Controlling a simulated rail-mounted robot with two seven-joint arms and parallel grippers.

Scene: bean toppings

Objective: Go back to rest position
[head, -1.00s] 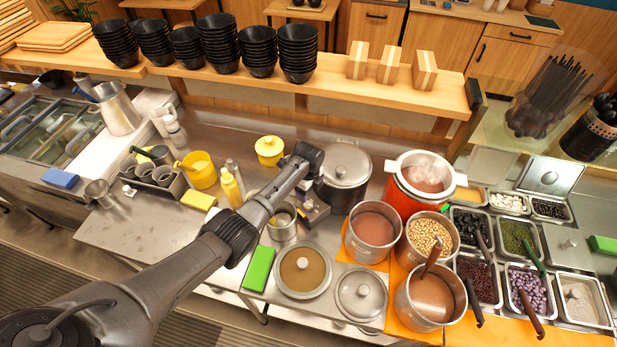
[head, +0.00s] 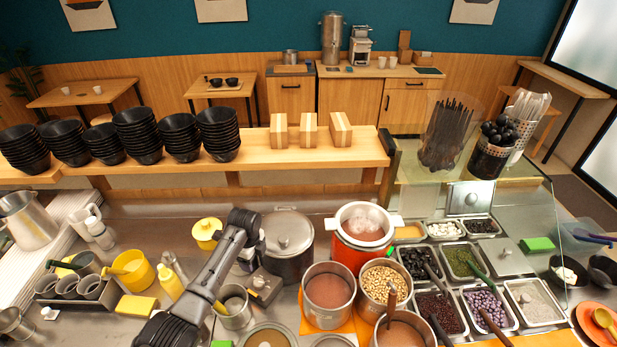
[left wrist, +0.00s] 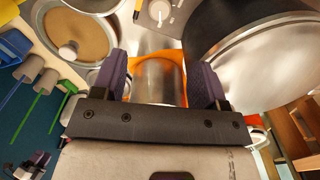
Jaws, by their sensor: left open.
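My left arm reaches in from the bottom of the head view, over the counter. Its wrist and left gripper (head: 257,243) are at the left side of the large lidded steel pot (head: 289,233), and the fingers are mostly hidden there. In the left wrist view the gripper (left wrist: 161,76) is open, with its two dark fingers apart. A steel cylindrical container (left wrist: 160,78) shows between the fingers, but I cannot tell how far beyond them it is. Nothing is visibly held. My right gripper is not in view.
A steel cup (head: 234,309) stands below the left forearm. An orange-red pot (head: 364,230), a pot of brown liquid (head: 328,294) and a pot of beans (head: 383,287) stand right of the lidded pot. A wooden shelf (head: 260,150) with black bowl stacks (head: 218,130) runs behind.

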